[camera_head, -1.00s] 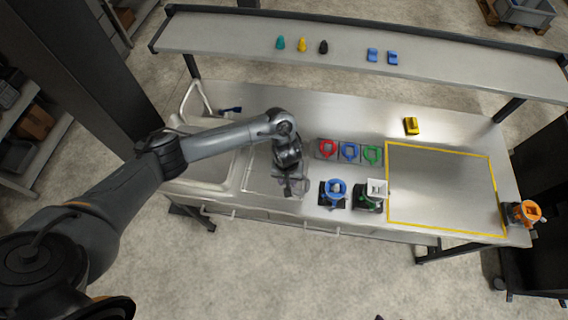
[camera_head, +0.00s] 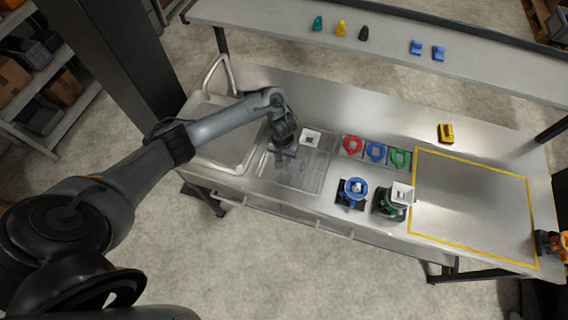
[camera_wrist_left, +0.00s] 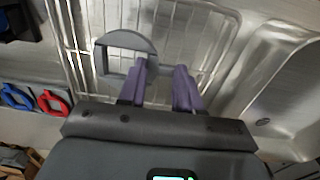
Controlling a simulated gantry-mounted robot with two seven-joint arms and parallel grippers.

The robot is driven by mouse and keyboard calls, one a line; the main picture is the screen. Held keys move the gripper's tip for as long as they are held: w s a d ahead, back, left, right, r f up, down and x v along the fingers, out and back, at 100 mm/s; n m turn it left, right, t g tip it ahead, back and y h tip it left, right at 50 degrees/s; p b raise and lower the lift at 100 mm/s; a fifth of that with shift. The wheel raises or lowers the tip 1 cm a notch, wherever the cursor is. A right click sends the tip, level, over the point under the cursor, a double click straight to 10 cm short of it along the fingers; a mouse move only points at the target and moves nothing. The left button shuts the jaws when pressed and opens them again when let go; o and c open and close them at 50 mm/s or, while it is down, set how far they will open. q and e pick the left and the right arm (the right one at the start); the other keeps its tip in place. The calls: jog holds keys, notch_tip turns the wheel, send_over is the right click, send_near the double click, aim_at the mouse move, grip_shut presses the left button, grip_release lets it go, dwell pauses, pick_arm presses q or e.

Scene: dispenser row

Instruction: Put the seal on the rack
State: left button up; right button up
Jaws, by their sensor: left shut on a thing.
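My left gripper (camera_head: 281,161) is above the wire-bottomed rack (camera_head: 322,177) beside the sink. In the left wrist view its purple fingers (camera_wrist_left: 163,75) are shut on a grey D-shaped piece with a square opening, which I take to be the seal (camera_wrist_left: 107,42). It sits at the fingertips, over the rack wires (camera_wrist_left: 192,25), which show through its opening. The seal is too small to make out in the head view. Whether it touches the rack, I cannot tell.
A small white square piece (camera_head: 311,137) is at the rack's back right. Red (camera_head: 353,145), blue (camera_head: 376,151) and green (camera_head: 399,158) ring pieces stand right of it. A blue-topped dispenser (camera_head: 353,190) and a white-topped one (camera_head: 402,193) stand in front. The yellow-outlined area is clear.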

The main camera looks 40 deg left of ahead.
pick_arm(q)
jog(key=shift+f+b, duration=0.3)
jog(key=shift+f, duration=1.65)
jog(key=shift+f, duration=0.1)
jog(key=o, duration=0.9)
